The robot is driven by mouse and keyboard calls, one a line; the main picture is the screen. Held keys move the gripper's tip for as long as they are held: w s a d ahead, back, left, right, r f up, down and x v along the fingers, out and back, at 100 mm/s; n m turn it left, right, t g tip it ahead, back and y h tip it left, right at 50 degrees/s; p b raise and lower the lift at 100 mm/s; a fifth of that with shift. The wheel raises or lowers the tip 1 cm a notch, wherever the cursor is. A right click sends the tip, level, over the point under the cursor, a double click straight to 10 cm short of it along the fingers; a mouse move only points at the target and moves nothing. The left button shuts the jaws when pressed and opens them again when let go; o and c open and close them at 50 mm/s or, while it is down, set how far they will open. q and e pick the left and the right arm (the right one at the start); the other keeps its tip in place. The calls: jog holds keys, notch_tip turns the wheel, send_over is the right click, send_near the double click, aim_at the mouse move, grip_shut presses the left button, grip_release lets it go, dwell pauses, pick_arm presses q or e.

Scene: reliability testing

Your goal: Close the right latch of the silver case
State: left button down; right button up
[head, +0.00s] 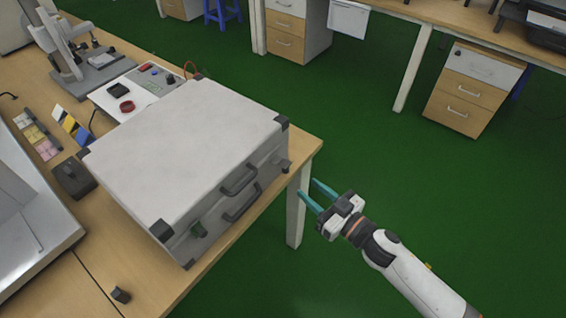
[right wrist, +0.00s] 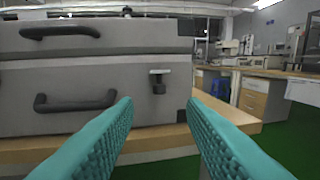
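The silver case (head: 185,150) lies closed-lidded on the wooden table, with two dark handles on its front face. Its right latch (head: 284,165) is at the right end of that face and also shows in the right wrist view (right wrist: 158,82), dark with a light plate on top. The left latch (head: 198,229) is near the front left corner. My right gripper (head: 317,194) is open and empty, to the right of the case and apart from it. In the right wrist view its teal fingers (right wrist: 160,125) are spread, below and around the latch's line. My left gripper is not in view.
The table edge (head: 312,153) runs just below the case front. Open green floor lies to the right, with drawer units (head: 473,88) beyond.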

aim_at(288, 172)
jog(key=x, duration=0.9)
jog(key=shift+w+a+f, duration=0.1)
jog(key=shift+w+a, duration=0.15)
jog(key=shift+c, duration=0.6)
